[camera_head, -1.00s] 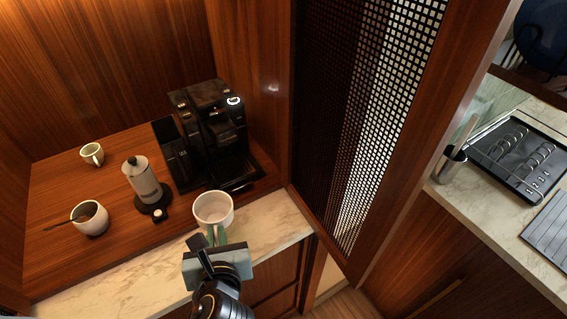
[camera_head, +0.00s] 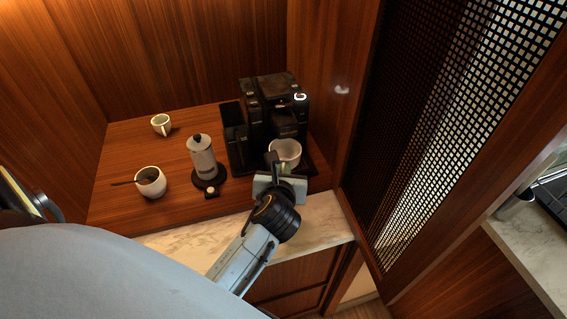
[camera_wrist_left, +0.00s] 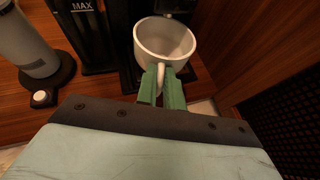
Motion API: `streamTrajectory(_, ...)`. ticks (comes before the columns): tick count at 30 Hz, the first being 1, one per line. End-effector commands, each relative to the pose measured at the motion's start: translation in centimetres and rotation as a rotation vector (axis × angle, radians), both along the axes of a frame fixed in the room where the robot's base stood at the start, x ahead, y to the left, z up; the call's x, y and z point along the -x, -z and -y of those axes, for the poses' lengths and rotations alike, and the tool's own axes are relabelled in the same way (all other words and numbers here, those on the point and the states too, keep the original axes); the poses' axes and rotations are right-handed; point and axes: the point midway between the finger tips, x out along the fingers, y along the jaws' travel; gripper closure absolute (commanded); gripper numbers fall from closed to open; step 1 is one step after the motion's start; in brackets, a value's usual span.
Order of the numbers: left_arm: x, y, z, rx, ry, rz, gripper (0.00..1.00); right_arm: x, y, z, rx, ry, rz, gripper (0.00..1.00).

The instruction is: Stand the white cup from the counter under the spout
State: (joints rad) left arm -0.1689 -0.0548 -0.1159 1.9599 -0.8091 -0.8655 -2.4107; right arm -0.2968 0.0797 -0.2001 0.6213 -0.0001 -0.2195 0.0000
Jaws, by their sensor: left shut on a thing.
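The white cup (camera_head: 286,150) is upright at the front of the black coffee machine (camera_head: 270,95), over or on its drip tray (camera_head: 309,171). My left gripper (camera_head: 279,170) is shut on the cup's handle from the near side. In the left wrist view, the green fingertips (camera_wrist_left: 161,88) close on the handle of the cup (camera_wrist_left: 165,40), which looks empty. I cannot tell whether the cup's base touches the tray or exactly how it lines up with the spout. My right gripper is not in view.
A grinder-like white and black pot (camera_head: 203,158) stands left of the machine. A cup with a spoon (camera_head: 150,182) and a small cup (camera_head: 161,125) stand further left. A wood wall and a mesh panel (camera_head: 450,110) bound the right side.

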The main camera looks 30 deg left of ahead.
Motion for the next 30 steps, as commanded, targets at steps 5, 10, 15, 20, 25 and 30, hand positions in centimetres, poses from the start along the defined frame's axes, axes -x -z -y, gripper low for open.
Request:
streamTrajectory(5,-2.8,-0.2,-1.5,0.0,-0.002,0.003,1.0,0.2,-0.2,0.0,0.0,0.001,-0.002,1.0)
streamTrajectory(10,-3.1,1.4,-1.7,0.002,-0.002,0.0,1.0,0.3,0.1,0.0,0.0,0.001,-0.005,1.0)
streamTrajectory(15,-3.1,1.4,-1.8,0.0,-0.002,0.003,1.0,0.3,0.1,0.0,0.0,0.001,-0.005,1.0)
streamTrajectory(20,-3.1,1.5,-1.8,-0.001,-0.001,0.001,1.0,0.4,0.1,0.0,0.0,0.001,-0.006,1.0)
streamTrajectory(25,-3.1,1.6,-1.7,0.0,-0.001,0.0,0.73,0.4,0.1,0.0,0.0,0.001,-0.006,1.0)
streamTrajectory(30,-3.1,1.6,-1.7,0.0,-0.001,0.0,0.69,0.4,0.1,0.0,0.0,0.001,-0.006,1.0)
